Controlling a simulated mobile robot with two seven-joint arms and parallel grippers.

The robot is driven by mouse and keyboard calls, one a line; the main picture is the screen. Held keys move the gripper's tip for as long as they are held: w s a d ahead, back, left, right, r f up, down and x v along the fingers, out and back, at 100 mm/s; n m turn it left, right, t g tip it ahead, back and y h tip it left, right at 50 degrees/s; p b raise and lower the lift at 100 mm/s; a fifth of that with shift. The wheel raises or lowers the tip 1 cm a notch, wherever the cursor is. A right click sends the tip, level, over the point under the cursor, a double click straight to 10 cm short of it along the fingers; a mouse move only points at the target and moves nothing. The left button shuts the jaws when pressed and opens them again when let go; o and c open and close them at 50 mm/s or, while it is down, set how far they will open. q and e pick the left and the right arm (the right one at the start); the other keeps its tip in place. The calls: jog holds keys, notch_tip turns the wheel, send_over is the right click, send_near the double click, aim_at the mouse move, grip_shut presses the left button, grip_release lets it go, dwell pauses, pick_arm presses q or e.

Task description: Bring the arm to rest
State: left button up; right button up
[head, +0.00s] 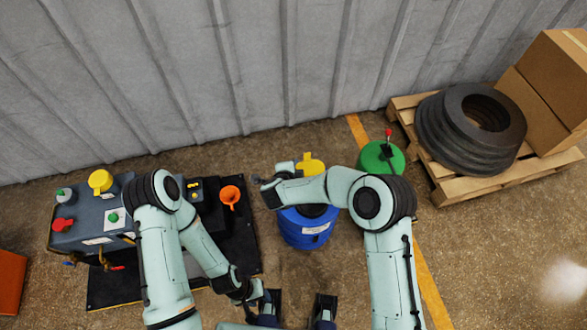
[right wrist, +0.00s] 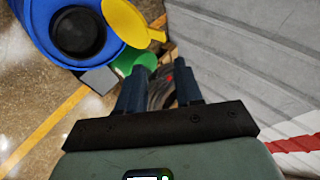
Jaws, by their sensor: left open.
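My left gripper (head: 297,304) is at the bottom middle of the head view, below the blue drum. Its two dark fingers stand wide apart with bare floor between them. My right arm reaches left across the top of the blue drum (head: 304,232) in the head view and hides part of it. My right gripper (right wrist: 164,72) shows in the right wrist view with its two blue-grey fingers apart and nothing held between them. The drum also shows at the upper left of that view (right wrist: 42,40), beside the fingers and apart from them.
A blue-grey machine (head: 88,225) with a yellow cap stands on a black mat (head: 112,291) at left. An orange funnel (head: 231,195) is near my left arm. A green container (head: 375,156) and a pallet (head: 447,188) with tyres (head: 447,130) and boxes stand right. A corrugated wall (head: 260,70) closes the back.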

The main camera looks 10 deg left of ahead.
dwell(0.5)
jog(key=s+d+f+n+g+y+p, duration=0.2)
jog(key=s+d+f+n+g+p, duration=0.15)
jog(key=s+d+f+n, duration=0.6)
pick_arm(q)
jog(key=r, duration=0.1)
jog(key=w+r, duration=0.1)
jog(key=r, duration=0.1)
jog(key=w+r+p, duration=0.1)
jog(key=r, duration=0.1)
jog(key=shift+w+r, duration=0.1)
pick_arm(e)
jog(key=s+d+f+n+g+y, duration=0.1)
jog(key=s+d+g, duration=0.2)
jog(key=s, duration=1)
jog(key=s+d+f+n+g+y, duration=0.1)
jog(key=s+d+g, duration=0.3)
jog(key=s, duration=0.8)
jog(key=shift+s+d+f+y, duration=0.4)
jog(key=shift+d+y, duration=0.15)
jog(key=shift+y, duration=0.15)
pick_arm(q)
jog(key=shift+a, duration=0.1)
pick_arm(e)
jog(key=shift+w+a+n, duration=0.1)
jog(key=shift+w+n, duration=0.1)
jog(key=shift+n, duration=0.05)
